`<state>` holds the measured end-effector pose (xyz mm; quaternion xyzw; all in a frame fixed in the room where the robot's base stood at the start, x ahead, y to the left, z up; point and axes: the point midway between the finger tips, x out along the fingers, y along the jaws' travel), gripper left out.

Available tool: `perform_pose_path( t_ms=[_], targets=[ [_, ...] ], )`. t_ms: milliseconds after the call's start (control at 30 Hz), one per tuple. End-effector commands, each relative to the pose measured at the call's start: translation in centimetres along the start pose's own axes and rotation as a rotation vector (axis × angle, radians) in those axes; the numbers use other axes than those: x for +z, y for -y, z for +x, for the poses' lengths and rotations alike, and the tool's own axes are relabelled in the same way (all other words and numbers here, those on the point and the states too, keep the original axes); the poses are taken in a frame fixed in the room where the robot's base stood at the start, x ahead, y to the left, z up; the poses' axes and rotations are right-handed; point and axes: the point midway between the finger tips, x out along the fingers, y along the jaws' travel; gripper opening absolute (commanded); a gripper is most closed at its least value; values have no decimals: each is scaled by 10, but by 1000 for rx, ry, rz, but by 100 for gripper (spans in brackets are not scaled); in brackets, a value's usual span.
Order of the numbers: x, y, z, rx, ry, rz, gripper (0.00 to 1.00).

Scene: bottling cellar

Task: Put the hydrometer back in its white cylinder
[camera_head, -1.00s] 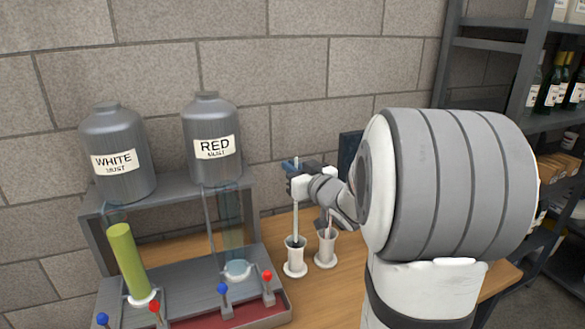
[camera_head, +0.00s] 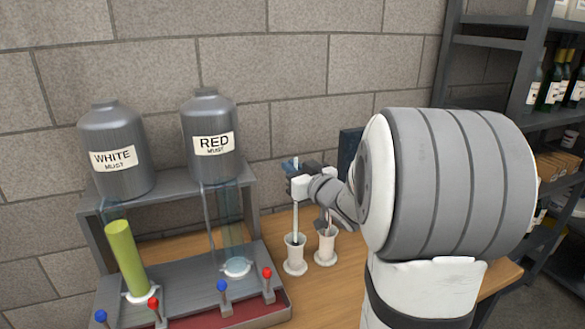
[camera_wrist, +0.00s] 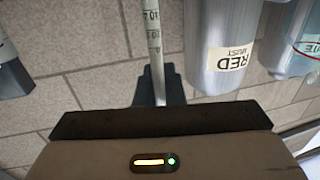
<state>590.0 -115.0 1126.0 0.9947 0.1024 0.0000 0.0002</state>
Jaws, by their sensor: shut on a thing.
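The hydrometer (camera_head: 295,218) is a thin pale stem, held upright by my gripper (camera_head: 293,168). In the wrist view its scale marks show on the stem (camera_wrist: 153,35), which runs down between the dark jaws (camera_wrist: 158,88). My gripper is shut on the upper stem. Below it stands a white cylinder (camera_head: 295,262) with a flared rim and round foot. The stem runs down to this cylinder's mouth; its lower end appears inside the rim, and how deep is hidden. A second white cylinder (camera_head: 326,250) stands close on the right, with a reddish-dark thing above its mouth, partly hidden by my gripper.
Left is a grey rack (camera_head: 172,188) with the WHITE must jug (camera_head: 113,138) and RED must jug (camera_head: 207,122), a yellow-green tube (camera_head: 126,255) and red and blue-knobbed levers. Bare wooden table (camera_head: 345,282) lies in front of the cylinders. Bottle shelves stand at right.

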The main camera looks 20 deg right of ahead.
Motion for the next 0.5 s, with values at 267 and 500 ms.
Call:
perform_pose_path(
  t_ms=[267,500],
  targets=[
    [13,0,0,0,0,0,0],
    [23,0,0,0,0,0,0]
  ],
)
